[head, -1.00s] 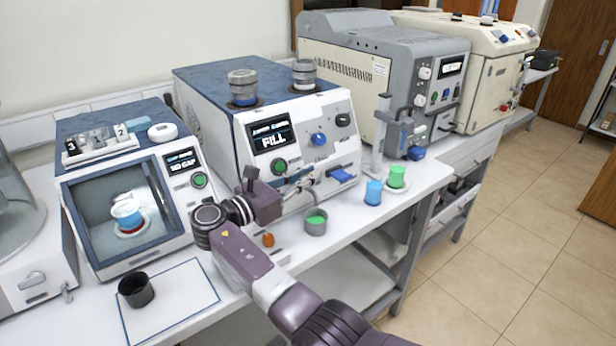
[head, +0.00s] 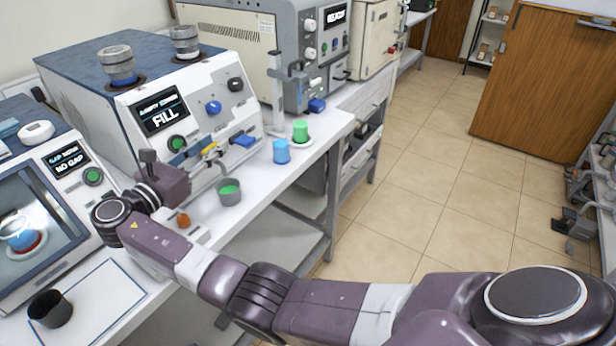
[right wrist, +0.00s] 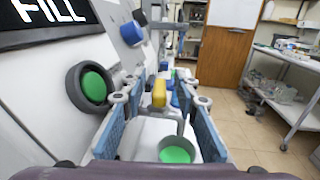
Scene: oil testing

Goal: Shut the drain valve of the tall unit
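The white unit with the FILL display (head: 163,113) has a blue top and two ribbed caps. A yellow lever (head: 210,149) and a blue lever (head: 243,140) stick out low on its front. My right gripper (head: 214,147) is open at that front. In the right wrist view its blue fingers (right wrist: 160,90) stand apart, with the yellow lever (right wrist: 159,94) between them, apparently untouched. A grey cup (head: 229,192) holding green liquid stands below; it also shows in the right wrist view (right wrist: 178,151). Which unit the task calls tall is not labelled. My left gripper is out of view.
A blue cup (head: 281,151) and a green cup (head: 300,131) stand near the bench edge. A small orange item (head: 183,220) lies near the grey cup. A black cup (head: 50,309) stands at front left. A NO GAP unit (head: 40,200) stands at left.

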